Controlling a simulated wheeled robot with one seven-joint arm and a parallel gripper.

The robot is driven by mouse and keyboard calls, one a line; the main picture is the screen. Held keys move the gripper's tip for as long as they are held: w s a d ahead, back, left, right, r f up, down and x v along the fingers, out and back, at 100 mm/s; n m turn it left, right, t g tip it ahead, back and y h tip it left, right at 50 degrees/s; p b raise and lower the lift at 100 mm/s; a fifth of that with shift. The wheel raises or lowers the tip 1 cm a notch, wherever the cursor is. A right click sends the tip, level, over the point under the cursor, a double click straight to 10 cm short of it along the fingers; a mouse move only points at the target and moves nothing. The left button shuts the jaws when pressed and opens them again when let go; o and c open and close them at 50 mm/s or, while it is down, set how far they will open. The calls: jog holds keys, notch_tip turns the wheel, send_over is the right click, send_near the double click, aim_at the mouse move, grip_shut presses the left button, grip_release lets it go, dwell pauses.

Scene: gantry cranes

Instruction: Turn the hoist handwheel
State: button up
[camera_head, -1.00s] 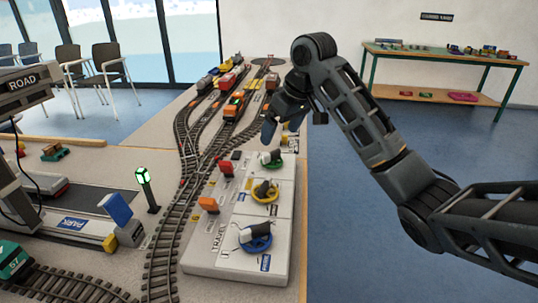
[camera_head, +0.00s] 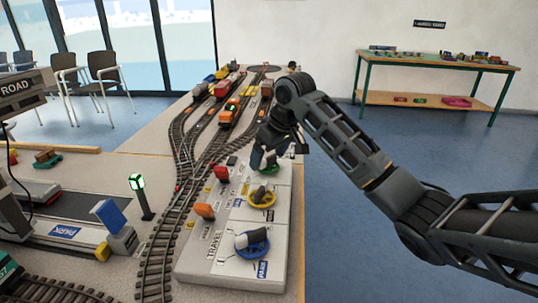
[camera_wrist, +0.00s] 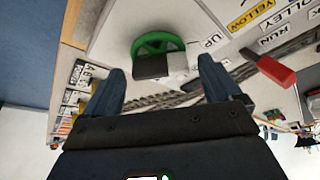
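The control panel (camera_head: 222,268) bears three handwheels in a row. The green handwheel (camera_wrist: 172,41) lies in the wrist view beside a label reading UP, with a dark block over its near part. In the head view the green handwheel (camera_head: 268,171) is partly hidden by my gripper (camera_head: 264,158), which is just above it, pointing down. In the wrist view my gripper (camera_wrist: 162,72) is open, its two blue fingers spread with the wheel ahead between them. Contact cannot be told. The yellow handwheel (camera_head: 262,200) and blue handwheel (camera_head: 252,245) are nearer along the panel.
A red lever (camera_head: 221,174) and an orange lever (camera_head: 205,211) stand left of the wheels. Model tracks (camera_head: 157,255) with trains run along the left. A green signal post (camera_head: 139,190) stands by the tracks. Open floor lies to the right.

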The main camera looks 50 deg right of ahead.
jog(key=c, duration=1)
jog(key=shift+c, duration=0.2)
jog(key=shift+a+r+p, duration=0.1)
jog(key=shift+p, duration=0.35)
jog(key=shift+r+m+p, duration=0.1)
jog(key=shift+m+p, duration=0.5)
jog(key=shift+p, duration=0.25)
jog(key=m+p, duration=0.1)
jog(key=p, duration=0.1)
jog(key=m+h+p, duration=0.1)
jog(key=m+p, duration=0.1)
jog(key=p, duration=0.1)
jog(key=shift+a+r+g+h, duration=0.1)
jog(key=shift+a+g+h, duration=0.05)
jog(key=shift+g+h, duration=0.15)
jog(key=m+p, duration=0.2)
jog(key=p, duration=0.1)
jog(key=shift+h, duration=0.4)
jog(key=shift+f+m+g+h+p, duration=0.2)
jog(key=shift+m+g+p, duration=0.1)
jog(key=shift+m+p, duration=0.5)
jog(key=shift+f+m+g+h+p, duration=0.1)
jog(key=shift+m+g+h+p, duration=0.15)
jog(key=shift+m+p, duration=0.55)
